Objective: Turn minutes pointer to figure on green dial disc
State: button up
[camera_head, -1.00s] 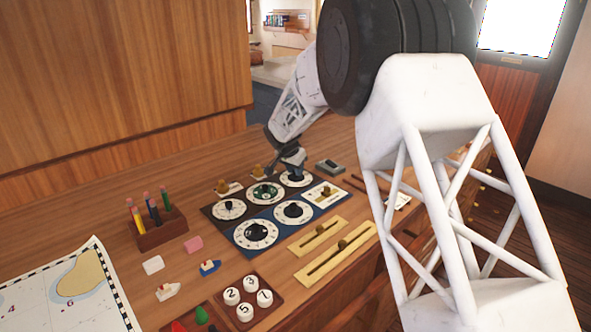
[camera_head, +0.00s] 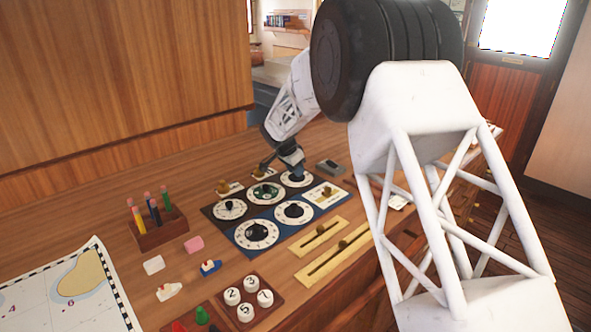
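A panel of round white dials with dark pointer knobs lies on the wooden desk. The green dial disc (camera_head: 265,191) is small and sits in the centre of a white-ringed dial in the back row; its figure is too small to read. My gripper (camera_head: 293,172) points down at the white dial (camera_head: 299,179) just right of the green one, over its knob. The fingers are small and partly hidden, so I cannot tell whether they hold the knob. Other dials are at the back left (camera_head: 229,209), front left (camera_head: 256,235) and front right (camera_head: 294,212).
Brass sliders (camera_head: 319,235) lie in front of the panel. A grey box (camera_head: 329,167) is right of my gripper. A pen holder (camera_head: 158,230), small boat models (camera_head: 210,267), numbered white discs (camera_head: 247,297) and a chart (camera_head: 75,285) are to the left and front.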

jog(key=o, duration=0.4)
jog(key=shift+r, duration=0.1)
jog(key=shift+v, duration=3.8)
jog(key=shift+s, duration=0.1)
